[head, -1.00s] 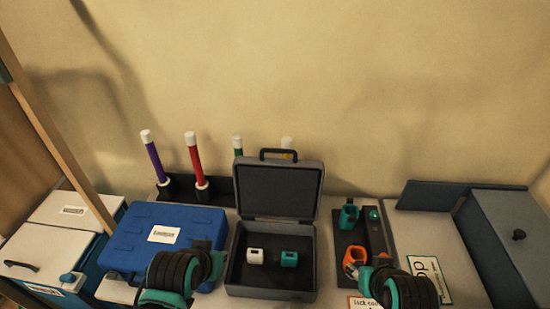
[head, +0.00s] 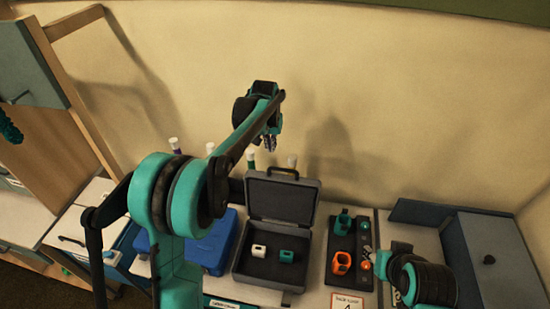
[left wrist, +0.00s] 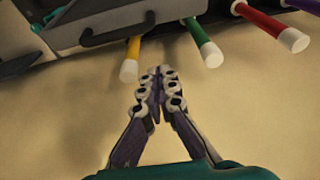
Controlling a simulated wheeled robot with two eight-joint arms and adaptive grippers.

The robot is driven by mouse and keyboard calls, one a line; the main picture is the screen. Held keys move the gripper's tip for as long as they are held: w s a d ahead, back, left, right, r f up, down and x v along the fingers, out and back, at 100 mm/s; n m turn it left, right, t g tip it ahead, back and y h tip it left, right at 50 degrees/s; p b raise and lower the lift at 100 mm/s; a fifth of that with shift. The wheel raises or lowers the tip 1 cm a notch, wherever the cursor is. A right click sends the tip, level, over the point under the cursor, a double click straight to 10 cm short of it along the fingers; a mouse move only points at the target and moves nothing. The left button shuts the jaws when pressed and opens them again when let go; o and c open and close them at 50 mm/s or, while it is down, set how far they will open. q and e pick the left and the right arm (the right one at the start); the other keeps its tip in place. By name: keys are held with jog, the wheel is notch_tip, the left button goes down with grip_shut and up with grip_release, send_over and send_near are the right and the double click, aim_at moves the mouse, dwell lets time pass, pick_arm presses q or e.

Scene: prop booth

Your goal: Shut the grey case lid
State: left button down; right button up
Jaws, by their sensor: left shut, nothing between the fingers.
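The grey case (head: 270,277) stands open on the table in the head view, with a white block and a teal block inside. Its lid (head: 283,200) stands up at the back, leaning slightly backward, with a dark handle on its top edge. In the left wrist view the lid's handle (left wrist: 117,28) shows at the upper left. My left gripper (head: 269,143) is raised above and behind the lid, close to the wall, apart from the lid. In the left wrist view its fingertips (left wrist: 160,76) are together and empty. Only part of my right arm shows, at lower right; its gripper is out of view.
Coloured sticks with white tips, one of them green (left wrist: 209,52), stand behind the case. A blue case (head: 215,250) is left of it, partly behind my left arm. A dark tray with an orange piece (head: 341,263) is on the right, near a grey box (head: 490,250).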

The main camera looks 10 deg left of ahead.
pick_arm(q)
jog(key=s+x, duration=0.2)
jog(key=x, duration=0.7)
jog(key=shift+s+f, duration=0.5)
jog(key=shift+s, duration=0.05)
jog(key=shift+s+d+r, duration=0.1)
